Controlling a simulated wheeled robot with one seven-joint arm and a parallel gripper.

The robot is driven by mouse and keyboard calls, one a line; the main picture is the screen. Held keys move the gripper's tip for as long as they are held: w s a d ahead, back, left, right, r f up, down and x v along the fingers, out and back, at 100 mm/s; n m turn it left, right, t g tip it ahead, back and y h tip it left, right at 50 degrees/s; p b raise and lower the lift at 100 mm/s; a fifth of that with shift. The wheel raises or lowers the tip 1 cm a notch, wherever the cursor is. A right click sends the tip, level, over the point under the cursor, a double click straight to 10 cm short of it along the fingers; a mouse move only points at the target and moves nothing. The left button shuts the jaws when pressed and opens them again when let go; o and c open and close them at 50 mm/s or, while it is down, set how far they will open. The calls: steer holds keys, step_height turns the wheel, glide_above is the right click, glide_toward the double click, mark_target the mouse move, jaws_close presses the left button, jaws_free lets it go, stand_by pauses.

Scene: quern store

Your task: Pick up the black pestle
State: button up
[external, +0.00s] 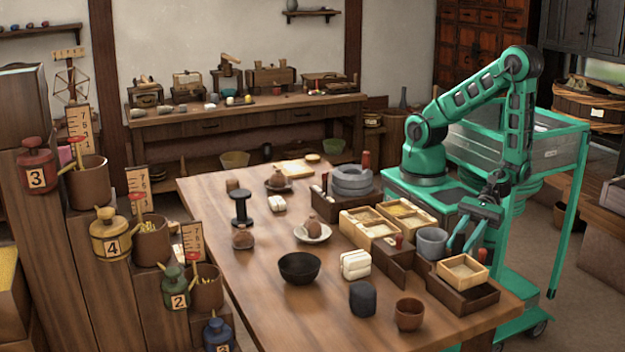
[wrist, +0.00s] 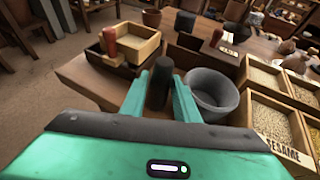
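The black pestle (wrist: 160,82) stands upright, slightly tilted in the picture, in the wrist view, between the two teal fingers of my gripper (wrist: 161,90). Narrow gaps seem to show beside it, so my gripper looks open around it, though contact at the fingertips is hard to judge. In the external view my gripper (external: 467,238) points down over the table's right side, just right of the grey mortar (external: 432,242). I cannot make out the pestle clearly there. The mortar also shows in the wrist view (wrist: 212,92), close to the right finger.
A dark tray (external: 480,302) with a light wooden box (external: 463,271) is close to my gripper. A dark box with a red-handled item (external: 398,241), grain boxes (external: 404,212), a black cylinder (external: 363,298) and a brown cup (external: 409,314) crowd this end of the table (external: 235,305).

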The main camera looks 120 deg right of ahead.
mark_target(457, 249)
steer(key=shift+x, duration=2.7)
steer(key=c, duration=0.7)
